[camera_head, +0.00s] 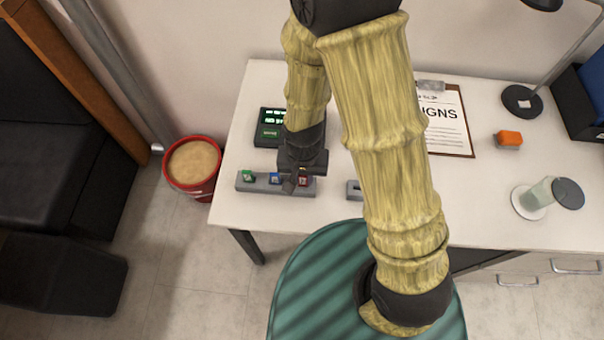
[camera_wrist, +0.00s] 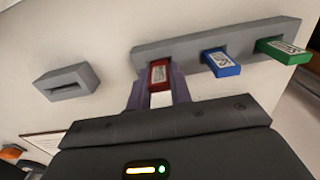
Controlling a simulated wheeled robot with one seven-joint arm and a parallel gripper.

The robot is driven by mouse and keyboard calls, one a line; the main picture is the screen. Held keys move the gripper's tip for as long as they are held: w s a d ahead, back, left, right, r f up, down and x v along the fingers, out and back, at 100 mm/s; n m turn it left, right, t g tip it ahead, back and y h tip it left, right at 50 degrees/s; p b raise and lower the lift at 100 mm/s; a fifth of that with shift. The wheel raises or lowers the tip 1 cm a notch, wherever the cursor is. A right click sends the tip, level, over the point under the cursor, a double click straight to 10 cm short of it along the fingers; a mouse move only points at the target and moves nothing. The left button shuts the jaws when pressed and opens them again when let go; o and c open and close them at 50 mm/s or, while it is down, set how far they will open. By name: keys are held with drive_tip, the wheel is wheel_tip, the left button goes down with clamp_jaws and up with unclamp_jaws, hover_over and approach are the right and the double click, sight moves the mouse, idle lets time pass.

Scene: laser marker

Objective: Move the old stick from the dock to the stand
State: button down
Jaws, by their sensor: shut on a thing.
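A long grey holder (camera_wrist: 187,51) bears three labelled sticks in a row: a red stick (camera_wrist: 160,73), a blue stick (camera_wrist: 222,63) and a green stick (camera_wrist: 284,50). It also shows in the head view (camera_head: 246,187). My gripper (camera_wrist: 160,88) is shut on the red stick, with a finger on each side. The red stick's far end is at the holder's slot; I cannot tell how deep it sits. In the head view my gripper (camera_head: 302,178) is over the holder's right end. A separate small grey block (camera_wrist: 66,83) has an empty slot; my arm partly hides it in the head view.
A dark device with a green-lit screen (camera_head: 270,126) stands behind the holder. A clipboard (camera_head: 450,135), an orange block (camera_head: 508,139), a glass on a white coaster (camera_head: 538,193) and a lamp base (camera_head: 522,99) are to the right. A red bucket (camera_head: 193,166) stands left of the table.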

drive_tip(key=shift+f, duration=0.15)
drive_tip(key=c, duration=1.2)
unclamp_jaws()
wheel_tip(320, 180, up, 18)
drive_tip(key=shift+f+p, duration=0.25)
drive_tip(key=shift+p, duration=0.95)
wheel_tip(320, 180, up, 6)
drive_tip(key=p, duration=0.5)
drive_tip(key=shift+p, duration=0.35)
